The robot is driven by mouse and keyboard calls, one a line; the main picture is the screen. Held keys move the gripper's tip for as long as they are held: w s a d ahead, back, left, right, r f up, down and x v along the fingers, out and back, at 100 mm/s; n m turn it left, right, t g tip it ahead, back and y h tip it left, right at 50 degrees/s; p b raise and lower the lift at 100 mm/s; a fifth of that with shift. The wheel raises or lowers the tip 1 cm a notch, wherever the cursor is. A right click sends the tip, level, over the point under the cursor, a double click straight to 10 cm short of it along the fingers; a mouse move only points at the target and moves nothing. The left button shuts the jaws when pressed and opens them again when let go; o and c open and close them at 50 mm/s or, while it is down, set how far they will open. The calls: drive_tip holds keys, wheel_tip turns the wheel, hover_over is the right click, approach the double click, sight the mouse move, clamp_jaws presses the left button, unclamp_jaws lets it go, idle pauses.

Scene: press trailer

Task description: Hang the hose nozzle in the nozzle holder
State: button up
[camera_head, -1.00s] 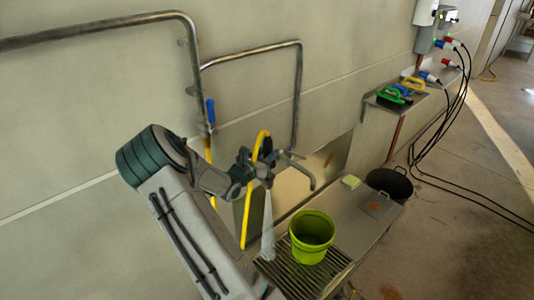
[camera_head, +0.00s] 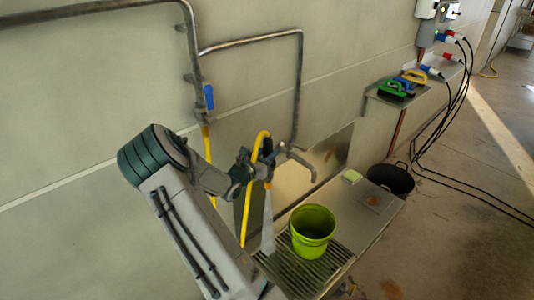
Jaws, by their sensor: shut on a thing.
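The hose nozzle (camera_head: 267,152) is in my gripper (camera_head: 262,168), at the end of the yellow hose (camera_head: 245,210). A pale spray of water (camera_head: 268,225) runs down from it towards the metal grate, just left of the green bucket (camera_head: 313,230). My gripper is shut on the nozzle, in front of the wall and close to the metal tap (camera_head: 298,158); its fingers are small and partly hidden by the wrist. I cannot make out the nozzle holder for sure.
The bucket stands on the grate (camera_head: 290,272) of a metal sink bench. A yellow-green sponge (camera_head: 351,176) lies on the bench, with a black bucket (camera_head: 390,179) behind it. A shelf holds brushes (camera_head: 392,89). A blue-handled valve (camera_head: 209,97) sits on the wall pipe.

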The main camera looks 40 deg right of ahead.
drive_tip(key=shift+f, duration=0.5)
drive_tip(key=o, duration=1.1)
drive_tip(key=shift+c, duration=0.2)
drive_tip(key=shift+a, duration=0.1)
drive_tip(key=b+v, duration=0.2)
drive_tip(key=v, duration=1.1)
drive_tip(key=shift+s+a, duration=0.15)
drive_tip(key=shift+a, duration=0.15)
